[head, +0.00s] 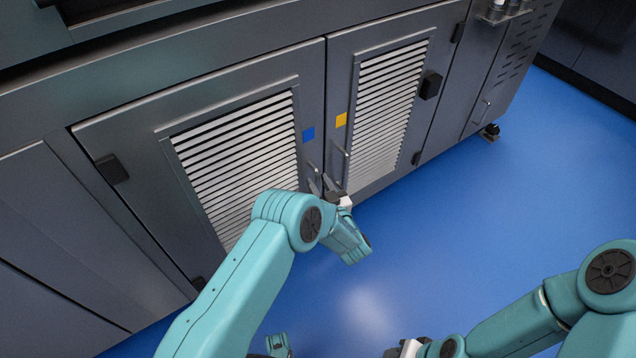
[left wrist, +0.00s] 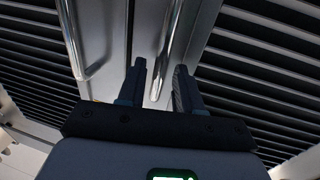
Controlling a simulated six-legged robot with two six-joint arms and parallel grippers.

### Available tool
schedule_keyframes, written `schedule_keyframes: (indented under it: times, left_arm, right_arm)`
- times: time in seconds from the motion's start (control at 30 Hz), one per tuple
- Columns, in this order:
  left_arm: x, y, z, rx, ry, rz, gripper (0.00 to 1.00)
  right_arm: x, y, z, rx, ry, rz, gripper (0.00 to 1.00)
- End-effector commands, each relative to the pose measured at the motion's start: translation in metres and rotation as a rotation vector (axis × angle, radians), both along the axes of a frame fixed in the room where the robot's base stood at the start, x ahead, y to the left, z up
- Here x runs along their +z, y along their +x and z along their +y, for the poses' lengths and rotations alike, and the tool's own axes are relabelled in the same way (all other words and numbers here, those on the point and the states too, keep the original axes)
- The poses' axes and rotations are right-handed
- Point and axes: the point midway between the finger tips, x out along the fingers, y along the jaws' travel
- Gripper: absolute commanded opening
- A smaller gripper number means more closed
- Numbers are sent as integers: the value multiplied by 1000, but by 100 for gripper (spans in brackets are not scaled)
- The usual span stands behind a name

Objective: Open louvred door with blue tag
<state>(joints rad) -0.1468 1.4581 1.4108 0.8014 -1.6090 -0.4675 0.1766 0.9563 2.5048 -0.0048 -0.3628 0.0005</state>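The louvred door with the blue tag (head: 135,140) is the left one of a pair and looks shut. Its blue tag (head: 308,134) sits near its right edge, above a slim bar handle (head: 312,171). My left gripper (head: 322,184) is at that handle's lower part. In the left wrist view the two dark fingers (left wrist: 160,85) stand apart on either side of a bar handle (left wrist: 170,40), with gaps beside it; contact cannot be made out. My right gripper (head: 400,351) shows only partly at the bottom edge; its fingers are unclear.
A second louvred door with a yellow tag (head: 341,120) is just right, its handle (head: 341,152) close to my left gripper. The other bar handle (left wrist: 80,42) shows left in the wrist view. Open blue floor (head: 480,210) lies in front and right.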

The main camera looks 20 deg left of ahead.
Motion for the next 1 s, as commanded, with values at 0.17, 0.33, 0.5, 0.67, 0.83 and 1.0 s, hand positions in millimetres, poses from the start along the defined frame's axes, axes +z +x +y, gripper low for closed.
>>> schedule_keyframes:
  times: [0.17, 0.33, 0.5, 0.67, 0.83, 1.0]
  left_arm:
    - [0, 11, 9, 0, 1, -1, 35]
    - [0, 14, 10, 0, 1, 1, 35]
    - [0, 14, 9, 0, 1, 0, 15]
    - [0, 14, 9, 0, 1, 1, 0]
    - [0, 14, 8, -2, 1, 1, 0]
    - [-1, 16, 2, -20, 0, 1, 0]
  right_arm:
    - [-4, 1, -1, -4, 0, -2, 43]
    - [-4, 1, -1, -5, 0, -1, 43]
    - [-3, 1, -1, -5, -1, -2, 43]
    - [-3, 1, -1, -5, -1, -2, 43]
    - [-4, 1, -1, -5, -1, -2, 43]
    - [-6, 1, -1, -5, -1, -2, 43]
